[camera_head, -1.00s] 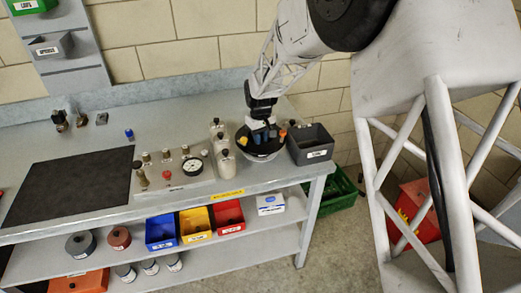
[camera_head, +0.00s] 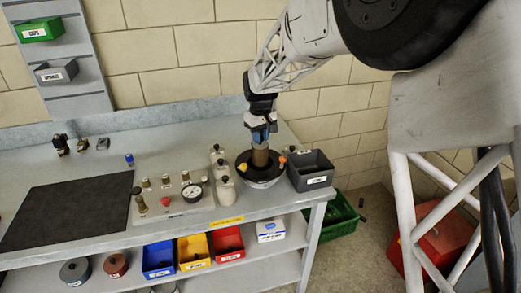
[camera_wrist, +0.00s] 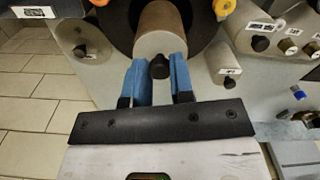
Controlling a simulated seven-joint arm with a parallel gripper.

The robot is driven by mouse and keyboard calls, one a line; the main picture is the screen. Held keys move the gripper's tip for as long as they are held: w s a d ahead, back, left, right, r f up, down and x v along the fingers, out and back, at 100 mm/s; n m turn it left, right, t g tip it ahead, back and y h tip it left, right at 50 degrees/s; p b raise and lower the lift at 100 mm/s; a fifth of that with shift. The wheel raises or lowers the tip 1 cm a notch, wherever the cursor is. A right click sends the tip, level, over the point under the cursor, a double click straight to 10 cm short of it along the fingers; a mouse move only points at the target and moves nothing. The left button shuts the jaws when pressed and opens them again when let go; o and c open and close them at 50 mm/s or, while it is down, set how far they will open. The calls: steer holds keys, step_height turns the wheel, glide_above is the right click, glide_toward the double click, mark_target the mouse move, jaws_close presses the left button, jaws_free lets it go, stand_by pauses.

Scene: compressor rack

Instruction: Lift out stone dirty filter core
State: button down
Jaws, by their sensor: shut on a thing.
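The stone-coloured filter core (camera_head: 260,156) is a tan-brown cylinder, upright above the dark round housing (camera_head: 262,178) on the bench. In the head view its lower end overlaps the housing's opening, so I cannot tell whether it is fully clear. My gripper (camera_head: 261,137) is over the core's top, shut on it. In the wrist view, the blue fingers of my gripper (camera_wrist: 159,82) stand either side of the black knob on the core's pale end (camera_wrist: 160,44). The dark housing rim (camera_wrist: 118,28) shows around the core's far part.
A grey labelled bin (camera_head: 311,171) stands right of the housing. White bottles (camera_head: 222,172) and a panel with a gauge (camera_head: 192,193) stand left. Orange-yellow knobs (camera_head: 282,160) sit on the housing's rim. A green crate (camera_head: 333,222) is on the floor. The dark mat (camera_head: 65,208) is bare.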

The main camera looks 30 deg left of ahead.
step_height(320, 180, up, 7)
steer(key=shift+f, duration=0.2)
steer(key=shift+w, duration=0.1)
stand_by(0.6)
